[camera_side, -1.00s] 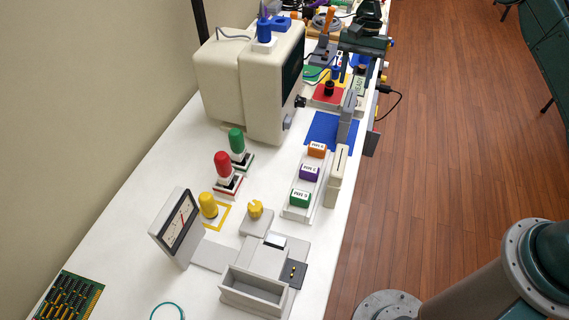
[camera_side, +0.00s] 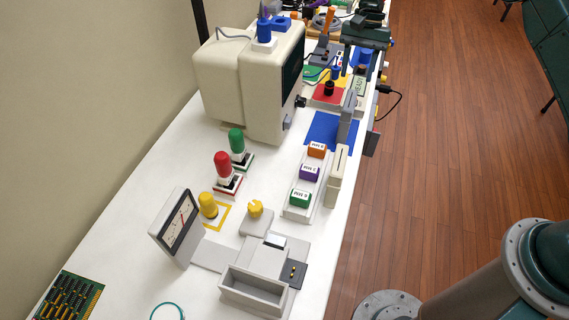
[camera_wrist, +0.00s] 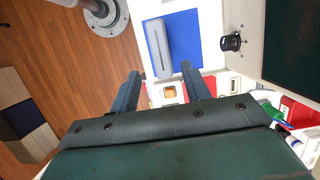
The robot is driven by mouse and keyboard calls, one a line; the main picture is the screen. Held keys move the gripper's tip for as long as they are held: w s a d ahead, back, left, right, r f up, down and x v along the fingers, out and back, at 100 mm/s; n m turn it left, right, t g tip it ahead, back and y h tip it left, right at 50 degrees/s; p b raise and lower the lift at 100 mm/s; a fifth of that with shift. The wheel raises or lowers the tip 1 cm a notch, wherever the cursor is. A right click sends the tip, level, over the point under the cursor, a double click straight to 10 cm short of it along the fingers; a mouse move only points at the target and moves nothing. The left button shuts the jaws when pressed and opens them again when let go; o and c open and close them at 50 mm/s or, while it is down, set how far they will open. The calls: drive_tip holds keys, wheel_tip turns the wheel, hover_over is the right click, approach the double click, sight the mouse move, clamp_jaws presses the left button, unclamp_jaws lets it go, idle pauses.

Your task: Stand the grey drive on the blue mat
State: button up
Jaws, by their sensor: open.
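The grey drive (camera_side: 345,131) is a tall narrow slab standing upright on the blue mat (camera_side: 320,128), near the mat's right edge in the side view. In the wrist view the drive (camera_wrist: 160,50) shows its slotted narrow face, with the blue mat (camera_wrist: 185,40) mostly to its right. My gripper (camera_side: 359,72) is above and beyond the drive in the side view. Its fingers are spread and empty. In the wrist view the fingertips of my gripper (camera_wrist: 161,70) lie to either side of the drive's near end, apart from it.
A cream monitor (camera_side: 245,75) stands left of the mat. A rack of labelled cartridges (camera_side: 308,180) and a cream slab (camera_side: 338,176) stand nearer the camera. A red pad (camera_side: 324,96) lies beyond the mat. The table's right edge is close by.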

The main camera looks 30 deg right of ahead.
drive_tip(key=s+r+n+t, duration=0.2)
drive_tip(key=s+r, duration=0.6)
drive_tip(key=r, duration=0.2)
drive_tip(key=s+r+n+t, duration=0.2)
drive_tip(key=s+r, duration=0.5)
drive_tip(key=r, duration=0.3)
drive_tip(key=s+d+n+t+h, duration=0.2)
drive_tip(key=s+n+t, duration=0.2)
drive_tip(key=s, duration=1.9)
drive_tip(key=shift+d+f+n, duration=0.4)
drive_tip(key=shift+n, duration=0.1)
